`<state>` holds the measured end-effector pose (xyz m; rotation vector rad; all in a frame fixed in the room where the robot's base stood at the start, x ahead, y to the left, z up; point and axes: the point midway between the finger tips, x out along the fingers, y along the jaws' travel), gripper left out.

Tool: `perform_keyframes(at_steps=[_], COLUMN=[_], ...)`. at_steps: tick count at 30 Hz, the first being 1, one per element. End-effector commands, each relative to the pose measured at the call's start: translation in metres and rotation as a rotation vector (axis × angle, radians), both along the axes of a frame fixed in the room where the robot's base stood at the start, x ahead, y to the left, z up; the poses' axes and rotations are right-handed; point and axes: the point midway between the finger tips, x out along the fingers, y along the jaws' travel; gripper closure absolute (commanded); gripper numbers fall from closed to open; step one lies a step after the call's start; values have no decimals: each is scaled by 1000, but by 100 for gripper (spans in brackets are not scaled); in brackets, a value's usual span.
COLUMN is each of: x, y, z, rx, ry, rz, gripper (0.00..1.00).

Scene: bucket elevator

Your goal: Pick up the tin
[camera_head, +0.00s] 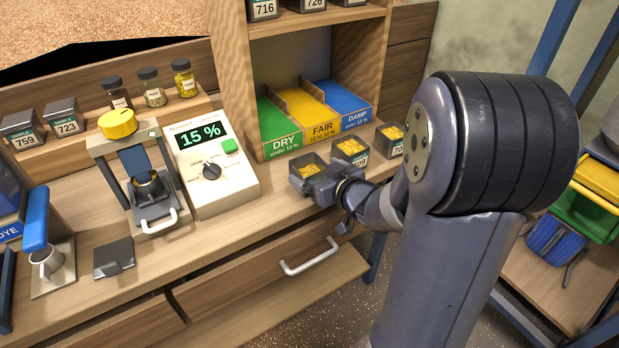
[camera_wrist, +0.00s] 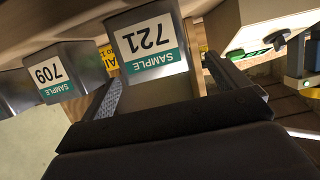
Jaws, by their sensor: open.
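Three square metal tins of yellow grain stand in a row along the bench front: a left tin (camera_head: 309,162), a middle tin (camera_head: 350,148) and a right tin (camera_head: 391,135). My gripper (camera_head: 312,186) is at the front of the left tin and partly covers it. In the wrist view, which is upside down, tin 721 (camera_wrist: 150,45) lies ahead of the open fingers (camera_wrist: 160,75), roughly between their tips. Tin 709 (camera_wrist: 52,72) is to its left, outside the fingers. I cannot tell whether the fingers touch tin 721.
A meter (camera_head: 205,165) reading 15 % stands left of the tins. DRY, FAIR and DAMP bins (camera_head: 322,112) are behind them. A grinder-like press (camera_head: 140,180) and a blue-handled tool (camera_head: 45,250) stand farther left. A drawer handle (camera_head: 309,257) projects below the bench edge.

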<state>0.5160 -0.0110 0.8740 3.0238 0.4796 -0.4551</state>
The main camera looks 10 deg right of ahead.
Motion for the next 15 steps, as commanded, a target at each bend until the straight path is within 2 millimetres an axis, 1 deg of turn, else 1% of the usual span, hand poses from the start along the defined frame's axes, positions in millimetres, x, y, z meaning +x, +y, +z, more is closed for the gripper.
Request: perform_keyframes(at_steps=[3, 7, 10, 15], x=[18, 34, 40, 41], y=[5, 10, 11, 11], z=[-7, -11, -13, -13], rx=[-1, -1, -2, -1], ry=[2, 0, 2, 1], rz=[2, 1, 0, -2], gripper=[5, 5, 5, 5])
